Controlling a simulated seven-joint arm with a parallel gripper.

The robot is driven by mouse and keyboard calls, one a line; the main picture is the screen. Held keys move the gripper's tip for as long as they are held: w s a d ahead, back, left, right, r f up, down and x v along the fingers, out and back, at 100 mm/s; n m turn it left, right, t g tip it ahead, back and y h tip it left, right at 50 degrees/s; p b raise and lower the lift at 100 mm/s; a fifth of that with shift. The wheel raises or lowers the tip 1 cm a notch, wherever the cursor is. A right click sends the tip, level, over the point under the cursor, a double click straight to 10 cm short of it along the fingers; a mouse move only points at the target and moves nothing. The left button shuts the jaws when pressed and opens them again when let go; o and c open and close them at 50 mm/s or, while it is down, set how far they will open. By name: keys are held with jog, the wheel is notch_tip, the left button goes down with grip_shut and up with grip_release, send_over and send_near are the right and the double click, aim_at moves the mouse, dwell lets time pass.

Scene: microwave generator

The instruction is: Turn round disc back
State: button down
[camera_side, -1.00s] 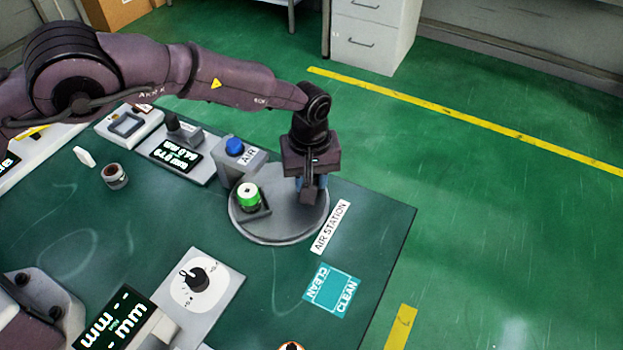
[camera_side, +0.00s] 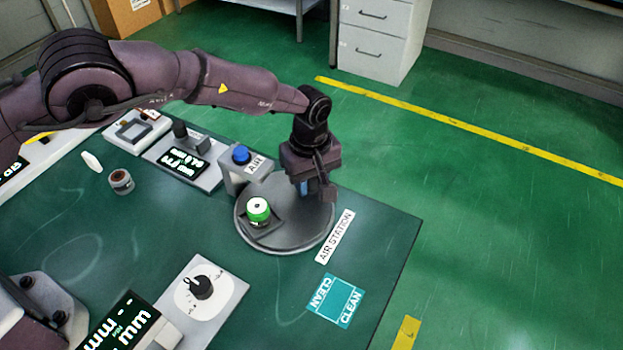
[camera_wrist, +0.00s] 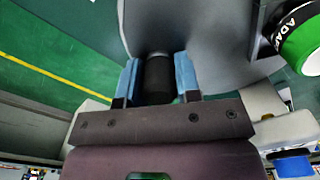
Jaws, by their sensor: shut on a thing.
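The round disc (camera_side: 290,238) is a flat grey turntable lying on the green bench by the AIR STATION label. It also shows as a grey surface in the wrist view (camera_wrist: 210,35). My gripper (camera_side: 306,187) is over the disc's far right part. In the wrist view, my gripper's blue-padded fingers (camera_wrist: 158,78) are shut on a black upright peg (camera_wrist: 158,75), one pad on each side. The peg's foot is hard to see. A green part with a white top (camera_side: 258,210) sits in a dark holder on the disc's left side.
A block with a blue button (camera_side: 241,155), labelled AIR, stands close behind the disc. A teal CLEAN mat (camera_side: 335,300) lies in front right, and a grey knob box (camera_side: 200,290) in front left. The bench's right edge is near the disc.

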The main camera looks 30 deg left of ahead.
dwell(0.4)
jog(key=c, duration=0.8)
grip_release()
notch_tip(320, 180, up, 13)
